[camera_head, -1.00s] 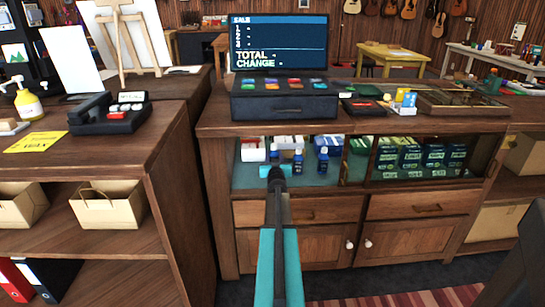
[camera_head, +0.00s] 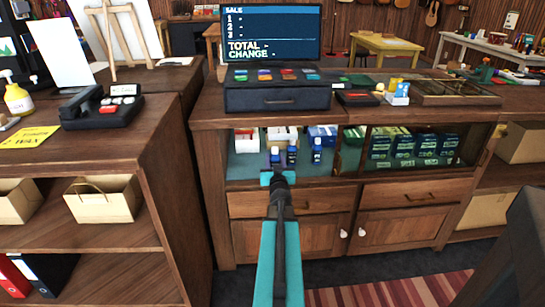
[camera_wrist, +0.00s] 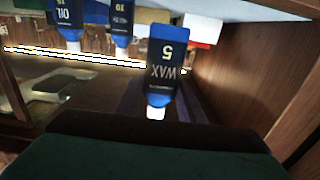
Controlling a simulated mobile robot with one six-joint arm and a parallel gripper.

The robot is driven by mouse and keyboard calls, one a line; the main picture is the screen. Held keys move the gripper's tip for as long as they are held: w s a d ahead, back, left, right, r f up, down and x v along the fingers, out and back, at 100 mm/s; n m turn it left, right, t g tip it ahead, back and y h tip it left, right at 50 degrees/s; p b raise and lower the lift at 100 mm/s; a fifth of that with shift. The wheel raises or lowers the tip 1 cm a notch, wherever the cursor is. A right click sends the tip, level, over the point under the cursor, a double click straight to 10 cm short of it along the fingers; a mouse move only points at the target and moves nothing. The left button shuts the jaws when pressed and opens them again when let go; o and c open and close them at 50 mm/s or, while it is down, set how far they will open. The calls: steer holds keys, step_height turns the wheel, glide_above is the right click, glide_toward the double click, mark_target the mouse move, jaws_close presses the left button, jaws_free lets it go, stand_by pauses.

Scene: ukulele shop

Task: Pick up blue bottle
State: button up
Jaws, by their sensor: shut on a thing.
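The blue bottle (camera_head: 276,157) is the leftmost of three small blue bottles on the open shelf under the counter. In the wrist view, which is upside down, it is the bottle marked WAX 5 (camera_wrist: 163,70), with its white cap toward my gripper. My gripper (camera_head: 277,178), teal at its end, is at the shelf's front edge, shut on this bottle; the fingers' contact is not clear in either view. Two other blue bottles, the middle one (camera_head: 292,156) and the right one (camera_head: 317,150), stand close by on its right.
Boxes (camera_head: 281,138) stand behind the bottles. A shelf divider (camera_head: 351,150) separates green and blue boxes (camera_head: 415,146) on the right. The counter (camera_head: 210,110) overhangs the shelf, with a cash register (camera_head: 277,97) on top. Drawers (camera_head: 290,202) lie below.

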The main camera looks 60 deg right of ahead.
steer(key=shift+s+a+r, duration=0.1)
steer(key=shift+s+a, duration=0.35)
stand_by(1.0)
